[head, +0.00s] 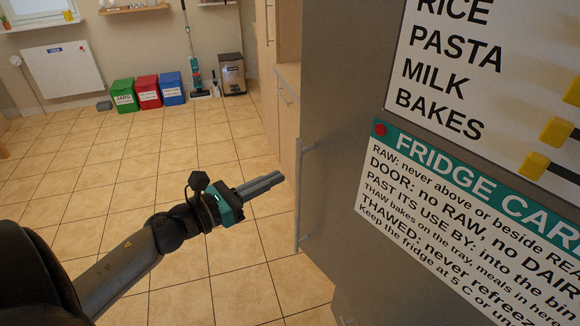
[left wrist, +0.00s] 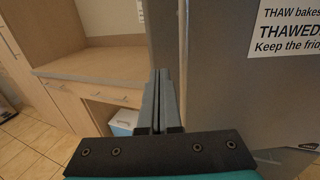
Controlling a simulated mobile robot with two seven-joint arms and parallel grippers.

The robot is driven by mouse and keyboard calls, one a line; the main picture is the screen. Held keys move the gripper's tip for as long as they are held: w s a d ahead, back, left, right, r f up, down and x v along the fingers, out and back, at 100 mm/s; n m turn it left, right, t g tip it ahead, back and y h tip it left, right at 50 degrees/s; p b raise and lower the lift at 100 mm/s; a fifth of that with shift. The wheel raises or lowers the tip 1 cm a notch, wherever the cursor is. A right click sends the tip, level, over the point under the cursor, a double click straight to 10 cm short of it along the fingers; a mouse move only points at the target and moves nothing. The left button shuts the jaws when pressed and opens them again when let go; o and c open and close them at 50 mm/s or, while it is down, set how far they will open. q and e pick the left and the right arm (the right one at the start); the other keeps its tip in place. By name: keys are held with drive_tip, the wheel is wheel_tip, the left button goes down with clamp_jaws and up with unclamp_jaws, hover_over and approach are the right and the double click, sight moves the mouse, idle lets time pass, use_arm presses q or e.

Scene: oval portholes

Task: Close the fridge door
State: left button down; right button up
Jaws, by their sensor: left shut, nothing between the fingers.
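The grey fridge door (head: 345,150) fills the right of the head view. Its upright bar handle (head: 299,195) is at its left edge. In the left wrist view the grey fridge front (left wrist: 235,90) stands at the right, with an upright edge near the middle. Whether the door stands ajar, and by how much, I cannot tell. My left gripper (head: 278,179) is shut and empty, left of the handle, its fingers pointing right towards it. They look close to the handle; contact is not clear. The shut fingers also show in the left wrist view (left wrist: 160,75). My right gripper is out of view.
A white list board (head: 450,70) and a fridge care card (head: 440,200) are on the fridge front. A wooden counter (left wrist: 110,68) with a drawer stands beyond the fridge. Green, red and blue bins (head: 148,93) stand by the far wall. The tiled floor (head: 110,180) at left is clear.

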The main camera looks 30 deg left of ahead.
use_arm(q)
drive_tip(key=shift+p+x, duration=0.4)
drive_tip(key=shift+x, duration=2.2)
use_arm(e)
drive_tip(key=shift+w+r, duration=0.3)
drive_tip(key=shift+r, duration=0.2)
use_arm(q)
drive_tip(key=shift+a, duration=0.1)
